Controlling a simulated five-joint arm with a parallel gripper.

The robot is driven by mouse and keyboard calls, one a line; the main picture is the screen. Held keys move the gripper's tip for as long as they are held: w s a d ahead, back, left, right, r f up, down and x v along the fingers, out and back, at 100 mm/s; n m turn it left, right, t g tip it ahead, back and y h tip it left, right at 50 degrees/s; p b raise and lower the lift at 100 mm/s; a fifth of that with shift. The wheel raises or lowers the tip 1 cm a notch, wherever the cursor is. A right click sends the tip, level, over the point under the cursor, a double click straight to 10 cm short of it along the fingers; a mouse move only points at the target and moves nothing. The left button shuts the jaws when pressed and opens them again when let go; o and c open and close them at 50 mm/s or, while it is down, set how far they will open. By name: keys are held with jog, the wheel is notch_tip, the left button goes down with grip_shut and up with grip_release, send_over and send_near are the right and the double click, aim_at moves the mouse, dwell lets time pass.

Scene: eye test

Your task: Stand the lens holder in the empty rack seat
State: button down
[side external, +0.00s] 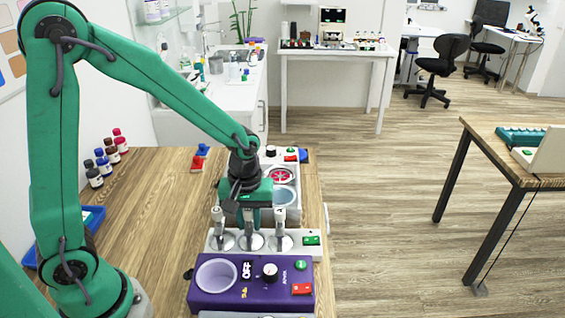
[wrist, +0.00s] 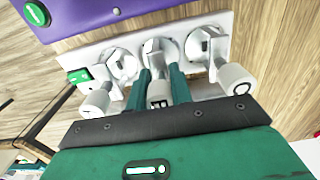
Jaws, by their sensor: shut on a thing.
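The white rack (side external: 297,251) has three round seats in a row, and it also shows in the wrist view (wrist: 88,55). My gripper (side external: 251,217) is over the middle seat, pointing down. In the wrist view its two green fingers (wrist: 163,88) are shut on the middle lens holder (wrist: 158,99), which has a pale end with a dark mark. The holder is at the middle seat; whether it is fully seated I cannot tell. Similar lens holders stand at the left seat (side external: 219,218) and the right seat (side external: 278,217).
A purple device (side external: 235,300) with a round well, knob and red switch stands just in front of the rack. White units with round dishes (side external: 285,195) stand close behind. Small bottles (side external: 94,174) and a blue tray (side external: 93,219) are at the left. The middle-left tabletop is clear.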

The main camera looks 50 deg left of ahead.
jog(key=shift+f, duration=0.2)
jog(key=c, duration=0.8)
grip_release()
jog(key=shift+c, duration=0.2)
jog(key=shift+r, duration=0.15)
jog(key=shift+r, duration=2.85)
